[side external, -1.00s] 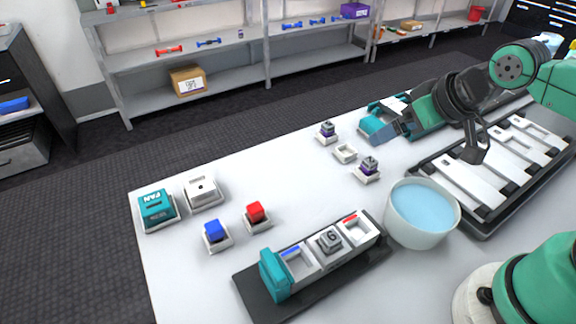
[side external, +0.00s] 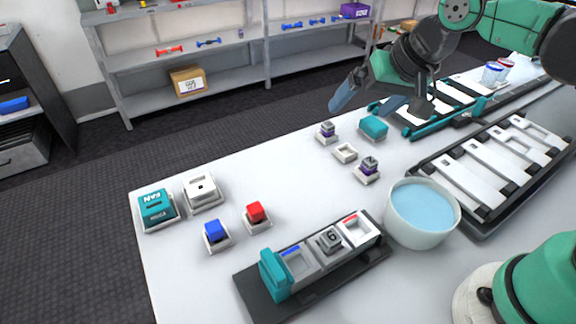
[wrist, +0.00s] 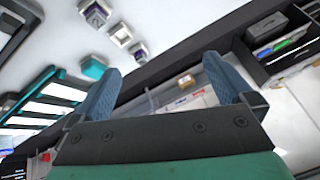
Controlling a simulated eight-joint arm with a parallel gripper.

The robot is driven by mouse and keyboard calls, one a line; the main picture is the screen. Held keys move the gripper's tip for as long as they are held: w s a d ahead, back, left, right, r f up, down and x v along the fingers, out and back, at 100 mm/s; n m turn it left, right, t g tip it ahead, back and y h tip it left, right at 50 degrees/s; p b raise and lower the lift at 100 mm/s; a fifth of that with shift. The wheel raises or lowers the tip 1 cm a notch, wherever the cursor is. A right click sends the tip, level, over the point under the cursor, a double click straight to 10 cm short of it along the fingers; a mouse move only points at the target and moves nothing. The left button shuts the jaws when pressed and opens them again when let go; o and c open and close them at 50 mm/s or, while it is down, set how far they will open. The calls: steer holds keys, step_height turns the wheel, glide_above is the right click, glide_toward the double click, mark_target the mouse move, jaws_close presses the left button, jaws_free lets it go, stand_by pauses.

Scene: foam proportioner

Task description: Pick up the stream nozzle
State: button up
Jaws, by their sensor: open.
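Two small grey-and-purple pieces stand in white square holders: the far piece (side external: 326,130) and the near piece (side external: 369,164). I cannot tell which is the stream nozzle. In the wrist view they show at the top, as one piece (wrist: 95,11) and another piece (wrist: 138,51). My gripper (side external: 364,107) is open and empty, raised above the back edge of the table, beyond and above the pieces. In the wrist view its two blue fingers (wrist: 162,68) are spread wide with nothing between them.
An empty white holder (side external: 345,153) lies between the pieces. A teal block (side external: 373,127) sits close by. White-slatted racks are at right.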

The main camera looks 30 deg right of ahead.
steer(key=w+a+m+g+y, duration=0.2)
steer(key=w+a+m, duration=0.5)
steer(key=w+a, duration=0.2)
steer(key=m+g+y, duration=0.1)
steer(key=m+g, duration=0.3)
steer(key=m, duration=0.3)
glide_above(201, 183)
steer(key=d, duration=0.3)
steer(key=f, duration=0.9)
steer(key=shift+a+f, duration=0.2)
steer(key=shift+f, duration=0.05)
steer(key=shift+a+f, duration=0.2)
steer(key=shift+f, duration=0.1)
steer(key=x, duration=0.5)
steer(key=shift+a+f, duration=0.2)
steer(key=shift+f, duration=0.05)
steer(key=c, duration=1.3)
